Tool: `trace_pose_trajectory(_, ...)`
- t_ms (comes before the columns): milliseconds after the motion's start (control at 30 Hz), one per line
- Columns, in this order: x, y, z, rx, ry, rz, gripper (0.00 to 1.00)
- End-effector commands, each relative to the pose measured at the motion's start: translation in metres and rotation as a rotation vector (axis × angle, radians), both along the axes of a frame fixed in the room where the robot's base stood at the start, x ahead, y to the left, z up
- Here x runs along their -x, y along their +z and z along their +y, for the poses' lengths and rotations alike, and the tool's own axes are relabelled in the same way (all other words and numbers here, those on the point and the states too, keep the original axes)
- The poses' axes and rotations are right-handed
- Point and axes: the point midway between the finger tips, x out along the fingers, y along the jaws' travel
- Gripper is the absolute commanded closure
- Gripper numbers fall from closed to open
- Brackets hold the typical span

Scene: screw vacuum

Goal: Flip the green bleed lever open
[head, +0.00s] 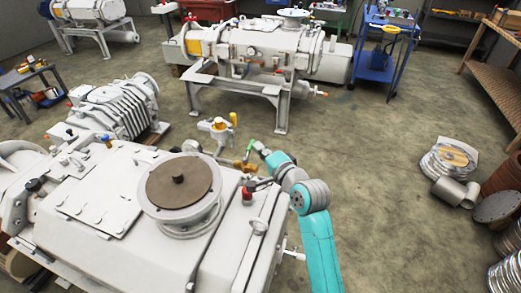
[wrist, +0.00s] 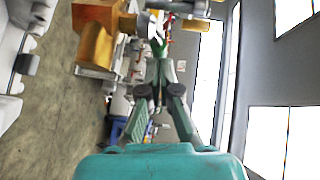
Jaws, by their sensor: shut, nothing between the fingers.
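The green bleed lever (head: 251,145) is a small bright green piece in the head view, beside the yellow-brass valve fittings past the far right corner of the big pale pump. My gripper (head: 260,149) is at the end of my teal arm, very close to the lever; I cannot tell whether they touch. In the wrist view my gripper (wrist: 160,68) has its fingers brought together, with nothing held. A green patch shows just beyond the fingertips there, but it blends with them and the lever is hard to make out. A brass-coloured block (wrist: 96,45) stands to their left.
The big pale pump (head: 105,245) with a brown disc (head: 179,182) on top fills the lower left. A red-capped fitting (head: 247,194) stands near my arm. Another pump (head: 262,52) is behind. The floor to the right is clear up to coils and drums.

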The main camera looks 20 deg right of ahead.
Motion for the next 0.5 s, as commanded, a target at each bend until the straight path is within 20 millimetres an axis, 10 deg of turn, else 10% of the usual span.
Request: trace_pose_trajectory(500,-0.015,0.001,0.004,-0.002,0.296,-0.001,1.00)
